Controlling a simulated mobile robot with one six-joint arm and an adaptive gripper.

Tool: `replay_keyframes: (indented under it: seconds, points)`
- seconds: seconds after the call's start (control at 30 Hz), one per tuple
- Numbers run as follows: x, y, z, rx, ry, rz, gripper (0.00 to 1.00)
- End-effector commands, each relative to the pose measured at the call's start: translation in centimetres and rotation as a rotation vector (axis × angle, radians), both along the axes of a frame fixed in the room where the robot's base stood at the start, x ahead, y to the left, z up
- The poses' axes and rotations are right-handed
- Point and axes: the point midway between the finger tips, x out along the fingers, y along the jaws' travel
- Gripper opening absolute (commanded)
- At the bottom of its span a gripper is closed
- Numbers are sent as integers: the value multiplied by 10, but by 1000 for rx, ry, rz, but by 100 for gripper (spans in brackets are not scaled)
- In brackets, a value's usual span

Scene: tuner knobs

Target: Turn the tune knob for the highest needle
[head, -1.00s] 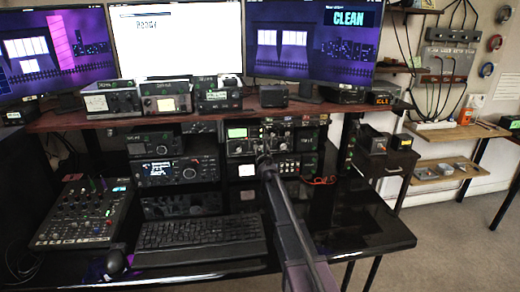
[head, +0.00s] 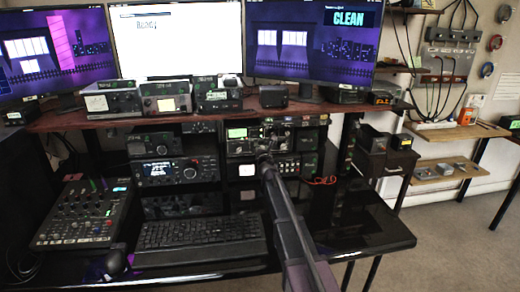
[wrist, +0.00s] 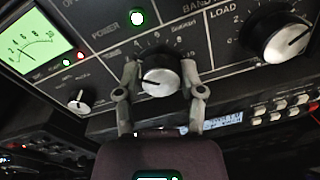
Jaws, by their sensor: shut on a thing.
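My gripper (wrist: 160,92) is shut on a black knob with a pale silver face (wrist: 158,80), with one finger on each side of it. I take it as the tune knob, though its label is hidden. The knob's dark pointer line points to the left in the wrist view. The green-lit meter (wrist: 28,42) is at the upper left; its thin needle sits left of the middle of the scale, its exact reading hard to tell. In the head view my gripper (head: 264,160) is at the front of the radio (head: 237,146), hiding the knob.
A larger LOAD knob (wrist: 276,36) is to the right of the held knob. A small knob (wrist: 80,103) is at the lower left, and several push buttons (wrist: 285,107) are at the lower right. A keyboard (head: 198,236) and mixer (head: 82,212) lie on the desk (head: 375,238).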

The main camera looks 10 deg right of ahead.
Motion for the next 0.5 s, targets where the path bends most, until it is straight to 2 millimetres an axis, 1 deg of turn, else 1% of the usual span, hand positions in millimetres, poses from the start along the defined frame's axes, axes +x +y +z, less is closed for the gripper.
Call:
replay_keyframes:
  seconds: [0.1, 0.13, 0.17, 0.2, 0.23, 0.5]
  points:
    - [2, 0, 1, -1, -1, 2, 3]
    - [2, 0, 1, -2, -1, 2, 57]
    - [2, 0, 1, -2, -1, 2, 66]
    - [2, 0, 1, -2, -1, 2, 78]
    - [2, 0, 1, -2, -1, 2, 86]
    - [1, 0, 0, -3, 0, 1, 86]
